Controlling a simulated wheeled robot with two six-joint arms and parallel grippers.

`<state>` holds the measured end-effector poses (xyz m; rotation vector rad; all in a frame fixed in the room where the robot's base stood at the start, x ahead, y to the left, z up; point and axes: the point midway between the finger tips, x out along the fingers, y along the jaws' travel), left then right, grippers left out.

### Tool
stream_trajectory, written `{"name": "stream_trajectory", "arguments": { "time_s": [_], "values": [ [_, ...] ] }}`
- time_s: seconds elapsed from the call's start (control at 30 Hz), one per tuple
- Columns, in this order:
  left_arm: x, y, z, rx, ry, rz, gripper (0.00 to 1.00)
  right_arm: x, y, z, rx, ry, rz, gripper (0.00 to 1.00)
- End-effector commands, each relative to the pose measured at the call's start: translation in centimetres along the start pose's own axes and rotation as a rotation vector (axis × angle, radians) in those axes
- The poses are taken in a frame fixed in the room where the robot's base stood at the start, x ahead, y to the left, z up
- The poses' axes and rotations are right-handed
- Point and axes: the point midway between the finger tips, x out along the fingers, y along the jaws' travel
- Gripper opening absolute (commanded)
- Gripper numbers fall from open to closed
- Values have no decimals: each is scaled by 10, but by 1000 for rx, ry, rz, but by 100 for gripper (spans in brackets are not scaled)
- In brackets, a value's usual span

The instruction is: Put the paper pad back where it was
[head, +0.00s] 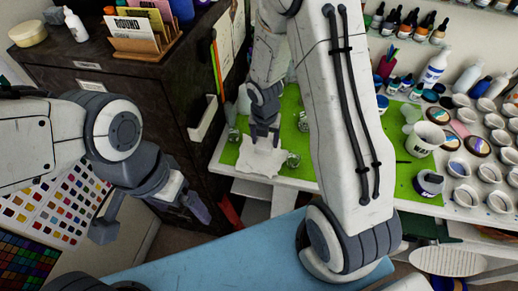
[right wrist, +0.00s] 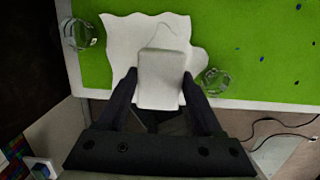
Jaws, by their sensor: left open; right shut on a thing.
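The white paper pad (right wrist: 163,85) sits between the fingertips of my right gripper (right wrist: 163,95), which is shut on it in the right wrist view. Beyond it a larger white sheet with a wavy edge (right wrist: 125,38) lies on the green mat (right wrist: 250,45). I cannot tell whether the pad touches the sheet. In the head view my right gripper (head: 264,135) points down over the sheet (head: 258,160), near the table's front edge; the pad is hard to make out there. My left gripper (head: 152,215) is open and empty, left of the table and away from it.
Clear glasses stand close on both sides of the sheet, one at the left (right wrist: 80,34) and one at the right (right wrist: 216,80). A white cup (head: 425,139) and many small cups stand further right. A dark cabinet (head: 165,90) stands left of the table.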

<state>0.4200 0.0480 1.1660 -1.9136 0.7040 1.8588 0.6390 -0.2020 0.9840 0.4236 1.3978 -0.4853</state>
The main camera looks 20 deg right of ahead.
Motion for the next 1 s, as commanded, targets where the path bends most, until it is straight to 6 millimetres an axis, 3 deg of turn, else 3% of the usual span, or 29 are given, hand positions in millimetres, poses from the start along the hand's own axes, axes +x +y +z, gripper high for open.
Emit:
{"name": "stream_trajectory", "arguments": {
  "time_s": [0.2, 0.5, 0.93, 0.97, 1.0],
  "values": [
    [0, 0, 0, 0, 0, 0, 97, 15, 23, 2, 0, 1, -1, 6],
    [17, -1, 1, 1, 0, 0, 97, 54, 24, -3, 1, 2, -2, 6],
    [19, -1, 1, 1, 0, 0, 97, 59, 24, -3, 1, 0, -1, 6],
    [18, -1, 1, 1, 0, 0, 97, 57, 24, -3, 2, 0, -1, 78],
    [18, -1, 1, 1, 0, 0, 97, 57, 24, -3, 2, 0, -1, 94]
  ]
}}
